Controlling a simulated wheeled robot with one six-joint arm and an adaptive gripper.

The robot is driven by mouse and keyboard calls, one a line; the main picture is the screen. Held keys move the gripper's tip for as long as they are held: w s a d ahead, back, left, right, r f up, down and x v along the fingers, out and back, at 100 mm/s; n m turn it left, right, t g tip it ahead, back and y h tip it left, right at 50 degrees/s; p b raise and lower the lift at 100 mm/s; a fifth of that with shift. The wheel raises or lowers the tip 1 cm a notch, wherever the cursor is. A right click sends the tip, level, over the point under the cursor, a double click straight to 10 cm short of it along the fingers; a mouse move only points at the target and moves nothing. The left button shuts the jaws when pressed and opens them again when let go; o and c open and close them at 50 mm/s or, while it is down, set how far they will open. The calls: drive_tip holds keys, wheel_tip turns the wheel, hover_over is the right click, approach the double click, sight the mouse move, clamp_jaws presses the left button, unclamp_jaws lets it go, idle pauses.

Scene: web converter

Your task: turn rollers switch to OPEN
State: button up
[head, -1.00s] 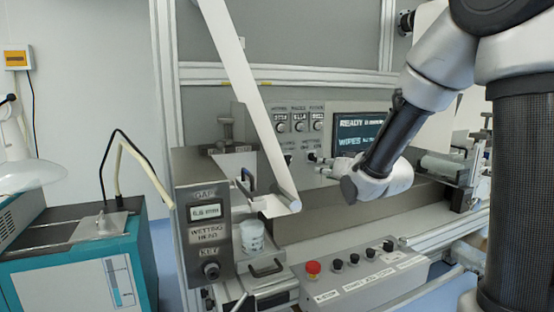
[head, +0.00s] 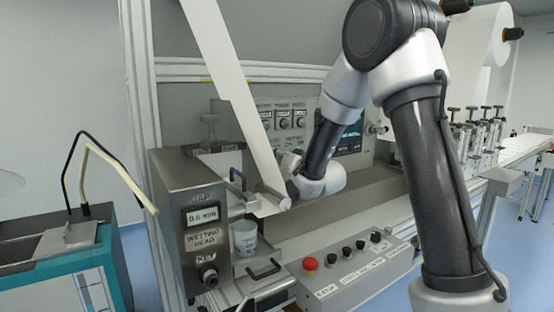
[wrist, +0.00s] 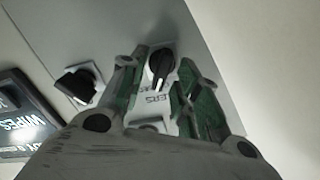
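The switch with a label ending in "ERS" has a black knob (wrist: 161,64) on a light plate, seen in the wrist view. The rest of its label is hidden by my gripper. My gripper (wrist: 164,80) is open, its two green-padded fingers to the left and right of this knob with a gap on each side. I cannot tell how far the fingertips reach along the knob. In the head view my gripper (head: 290,160) is at the control panel (head: 300,105), partly hidden by the white web, and the switch itself is hidden there.
A second black knob (wrist: 78,84) is left of the fingers, beside a display reading "WIPES" (wrist: 22,122). The white web (head: 240,110) hangs close to my gripper. Below are a button box with a red button (head: 310,264) and the wetting head unit (head: 200,230).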

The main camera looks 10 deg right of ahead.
clamp_jaws()
drive_tip(key=shift+n, duration=0.4)
drive_tip(key=n, duration=0.5)
drive_tip(key=shift+a+n, duration=0.2)
drive_tip(key=shift+n, duration=0.1)
drive_tip(key=n, duration=0.5)
drive_tip(key=shift+s+a, duration=0.1)
drive_tip(key=shift+a, duration=0.1)
drive_tip(key=shift+n, duration=0.4)
unclamp_jaws()
